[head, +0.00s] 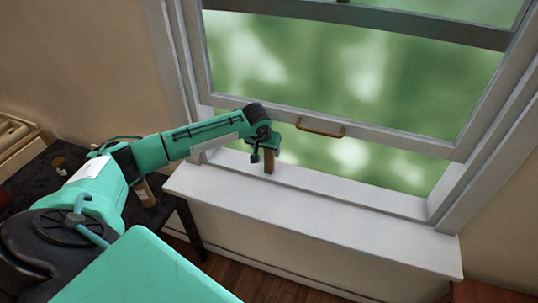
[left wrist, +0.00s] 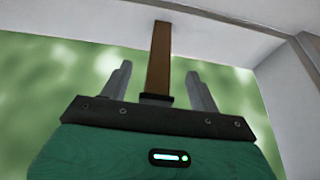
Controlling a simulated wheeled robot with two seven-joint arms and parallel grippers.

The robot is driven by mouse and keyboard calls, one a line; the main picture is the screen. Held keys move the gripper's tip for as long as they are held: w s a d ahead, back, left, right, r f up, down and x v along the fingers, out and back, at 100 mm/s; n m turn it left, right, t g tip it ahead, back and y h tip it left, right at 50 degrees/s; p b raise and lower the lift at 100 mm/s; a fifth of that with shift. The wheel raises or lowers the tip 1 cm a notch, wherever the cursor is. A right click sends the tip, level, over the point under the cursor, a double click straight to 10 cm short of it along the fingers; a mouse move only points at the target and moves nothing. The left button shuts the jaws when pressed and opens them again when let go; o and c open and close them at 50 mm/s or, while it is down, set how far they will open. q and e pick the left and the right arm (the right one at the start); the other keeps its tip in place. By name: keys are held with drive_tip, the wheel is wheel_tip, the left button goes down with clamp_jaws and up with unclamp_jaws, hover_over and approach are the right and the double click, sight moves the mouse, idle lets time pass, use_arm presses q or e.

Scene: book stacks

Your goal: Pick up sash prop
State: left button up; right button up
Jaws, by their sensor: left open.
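The sash prop is a short brown wooden post (head: 269,162) standing upright on the white window sill, below the raised sash. Its upper part is hidden by my left gripper (head: 263,152) in the head view. In the left wrist view the prop (left wrist: 160,58) runs from the white sill surface down toward the palm, with a dark end piece near the palm. The two grey fingers of my left gripper (left wrist: 158,75) are open, one on each side of the prop, with gaps visible on both sides. My right gripper is not in view.
The raised window sash (head: 380,140) has a brown handle (head: 320,127) right of my gripper. The white sill (head: 340,215) is otherwise clear. A dark table (head: 35,180) with small items stands at the left. The window frame (head: 490,130) bounds the right side.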

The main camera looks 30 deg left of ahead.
use_arm(q)
drive_tip(key=shift+w+a+r+p, duration=0.1)
drive_tip(key=shift+w+p, duration=0.1)
drive_tip(key=shift+w, duration=0.45)
drive_tip(key=shift+w+a+r+p, duration=0.1)
drive_tip(key=shift+w+p, duration=0.05)
drive_tip(key=shift+w, duration=0.45)
drive_tip(key=shift+w+a+f+p, duration=0.1)
drive_tip(key=shift+w+f+p, duration=0.05)
drive_tip(key=shift+f+p, duration=0.15)
drive_tip(key=shift+w+f, duration=0.15)
drive_tip(key=shift+f, duration=0.35)
clamp_jaws()
